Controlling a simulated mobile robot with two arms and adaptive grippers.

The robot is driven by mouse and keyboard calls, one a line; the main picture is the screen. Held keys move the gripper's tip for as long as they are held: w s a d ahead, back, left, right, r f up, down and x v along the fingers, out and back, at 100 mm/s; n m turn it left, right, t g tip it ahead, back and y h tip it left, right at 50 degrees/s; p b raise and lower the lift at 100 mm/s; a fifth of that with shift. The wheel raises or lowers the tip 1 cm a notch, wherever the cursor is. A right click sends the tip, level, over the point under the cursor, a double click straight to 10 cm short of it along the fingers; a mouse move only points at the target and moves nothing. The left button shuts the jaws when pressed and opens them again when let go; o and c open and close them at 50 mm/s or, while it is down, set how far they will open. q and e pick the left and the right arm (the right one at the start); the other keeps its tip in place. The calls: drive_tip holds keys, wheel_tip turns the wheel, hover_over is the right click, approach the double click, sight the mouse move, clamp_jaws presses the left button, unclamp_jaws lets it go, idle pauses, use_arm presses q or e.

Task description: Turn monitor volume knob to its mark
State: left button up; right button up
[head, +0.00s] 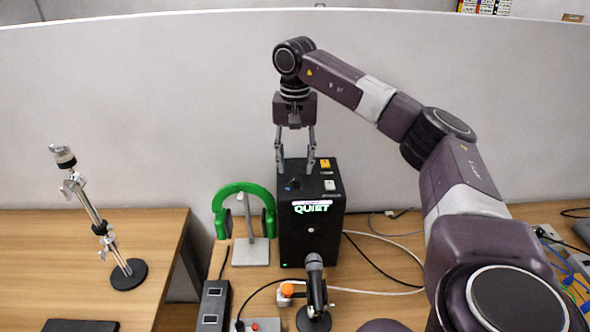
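A black box (311,240) with a lit panel reading "QUIET" (312,208) stands upright on the desk near the middle of the head view. A small dark bluish knob (292,184) sits on its top, towards the left. A yellow square and a white square lie on the top to the right of it. No mark for the knob can be made out. My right gripper (295,172) points down over the box top, its two fingers spread apart and empty, just above and behind the knob. Contact cannot be told. My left gripper is out of view.
A green headset (230,191) hangs on a stand left of the box. A microphone (314,275) and an orange-topped knob or button (287,290) stand in front. Cables (385,270) lie to the right. A chrome stand (100,225) is on the left desk; a pale partition rises behind.

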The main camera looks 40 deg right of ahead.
sight(295, 178)
wheel_tip(295, 178, down, 3)
drive_tip(key=shift+d+r+p, duration=0.15)
drive_tip(key=shift+r+p, duration=0.05)
drive_tip(key=shift+p, duration=0.15)
drive_tip(key=shift+w+f, duration=0.1)
drive_tip(key=shift+f, duration=0.75)
drive_tip(key=c, duration=0.7)
clamp_jaws()
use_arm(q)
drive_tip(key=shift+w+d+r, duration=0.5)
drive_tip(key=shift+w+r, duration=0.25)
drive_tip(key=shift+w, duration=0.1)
